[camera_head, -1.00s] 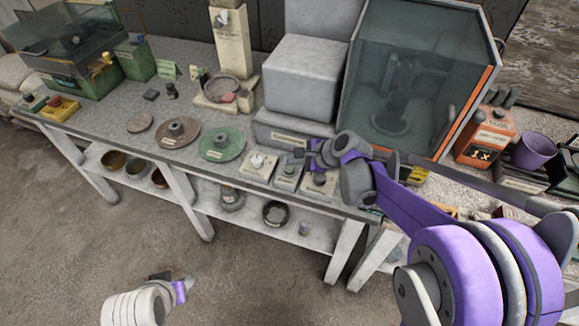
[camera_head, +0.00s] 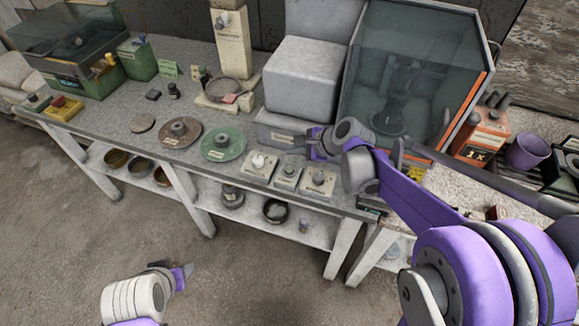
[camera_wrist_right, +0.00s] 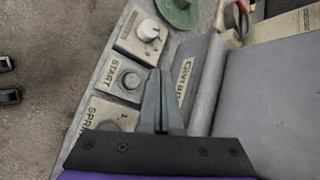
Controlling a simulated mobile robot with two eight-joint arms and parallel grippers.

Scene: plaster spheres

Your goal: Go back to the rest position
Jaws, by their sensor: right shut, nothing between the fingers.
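My right gripper (camera_head: 303,140) is shut and empty above the back part of the bench, just behind a row of small control boxes. In the right wrist view its fingers (camera_wrist_right: 161,88) are pressed together. The boxes are a knob box (camera_head: 258,165), a START button box (camera_head: 287,176) and a box with a round dial or button (camera_head: 318,181).
The bench (camera_head: 110,112) carries a grey machine (camera_head: 303,82), a glass-fronted cabinet (camera_head: 400,90), a green disc (camera_head: 223,143) and a brown disc (camera_head: 180,133). An orange container (camera_head: 482,138) and a purple bucket (camera_head: 527,152) stand right. Open floor (camera_head: 80,220) lies in front.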

